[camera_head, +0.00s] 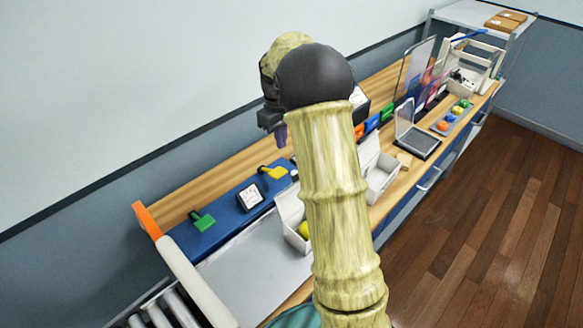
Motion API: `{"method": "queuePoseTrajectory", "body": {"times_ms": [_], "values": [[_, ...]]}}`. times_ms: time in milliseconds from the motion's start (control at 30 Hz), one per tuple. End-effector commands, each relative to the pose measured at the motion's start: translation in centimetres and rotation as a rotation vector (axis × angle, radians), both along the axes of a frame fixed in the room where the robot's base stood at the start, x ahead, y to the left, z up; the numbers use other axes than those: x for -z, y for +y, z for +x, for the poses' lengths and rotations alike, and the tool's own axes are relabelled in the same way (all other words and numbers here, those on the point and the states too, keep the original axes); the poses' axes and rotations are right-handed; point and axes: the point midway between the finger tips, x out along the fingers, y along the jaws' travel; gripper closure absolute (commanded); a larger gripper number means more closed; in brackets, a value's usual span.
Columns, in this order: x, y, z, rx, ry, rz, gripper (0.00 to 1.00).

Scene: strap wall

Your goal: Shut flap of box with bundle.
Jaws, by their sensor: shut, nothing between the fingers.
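A white box (290,208) with its flap up stands on the bench, partly hidden behind my arm. Something yellow (303,229) shows inside it. A second white box (382,178) with a raised flap (368,150) stands just right of my arm, and its inside looks pale. I cannot tell for sure which box holds the bundle. My gripper (282,136) is mostly hidden by my arm's dark wrist.
A blue panel (225,215) with green, black-and-white and yellow pieces lies along the wall. A grey case (418,142) with its lid up, clear panels (414,68) and a tray of coloured knobs (452,118) stand farther right. The wooden floor (480,220) is clear.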

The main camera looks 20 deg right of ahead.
Motion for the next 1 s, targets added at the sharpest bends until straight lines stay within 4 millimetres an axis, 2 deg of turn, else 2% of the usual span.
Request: {"method": "queuePoseTrajectory", "body": {"times_ms": [167, 633, 733, 1000], "values": [[1.8, 0.0, -0.2, 0.000, 0.006, 0.001, 1.00], [9.7, -0.1, -0.7, 0.000, 0.005, 0.000, 1.00], [8.5, -0.9, -2.1, 0.005, 0.002, 0.000, 1.00], [8.1, -1.9, -4.0, 0.008, 0.001, 0.000, 1.00]]}}
